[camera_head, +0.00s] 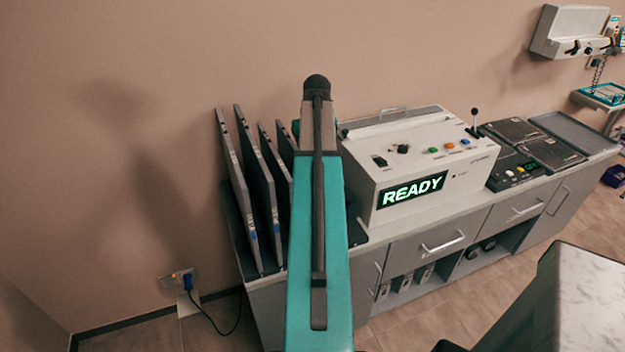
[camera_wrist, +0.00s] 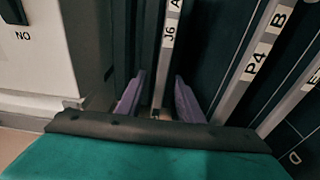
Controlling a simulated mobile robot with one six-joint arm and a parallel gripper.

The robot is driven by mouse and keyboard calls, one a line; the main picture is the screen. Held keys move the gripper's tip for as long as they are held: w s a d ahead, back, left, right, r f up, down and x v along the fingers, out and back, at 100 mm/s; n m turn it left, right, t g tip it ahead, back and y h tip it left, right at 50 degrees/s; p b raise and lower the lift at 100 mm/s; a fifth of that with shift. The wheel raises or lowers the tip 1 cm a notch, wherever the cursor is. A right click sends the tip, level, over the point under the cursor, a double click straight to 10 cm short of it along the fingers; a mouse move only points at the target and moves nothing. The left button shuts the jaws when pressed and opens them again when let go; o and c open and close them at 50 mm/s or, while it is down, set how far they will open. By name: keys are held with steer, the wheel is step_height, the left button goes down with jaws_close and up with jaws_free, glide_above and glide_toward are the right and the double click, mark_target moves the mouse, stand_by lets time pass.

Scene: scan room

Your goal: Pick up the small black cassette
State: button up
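My gripper (camera_wrist: 158,108) has two purple fingers, open, in the wrist view. They lie on either side of a narrow pale edge marked J6 (camera_wrist: 168,42), which belongs to an upright cassette; a gap shows beside each finger. To its right stand cassettes with edges marked P4 (camera_wrist: 255,65) and E (camera_wrist: 312,78). In the head view several upright cassettes (camera_head: 262,190) lean in a rack at the counter's left end. My teal arm hides the gripper and part of the rack. I cannot tell which one is the small black cassette.
A white console (camera_head: 425,165) with a READY display stands close right of the rack; its side (camera_wrist: 30,65) fills the wrist view's left edge. Dark flat cassettes (camera_head: 550,152) lie farther right on the counter. A marble-topped surface (camera_head: 595,295) is at lower right.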

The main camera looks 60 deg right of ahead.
steer(key=shift+d+f, duration=0.1)
steer(key=shift+f, duration=1)
jaws_close()
stand_by(1.0)
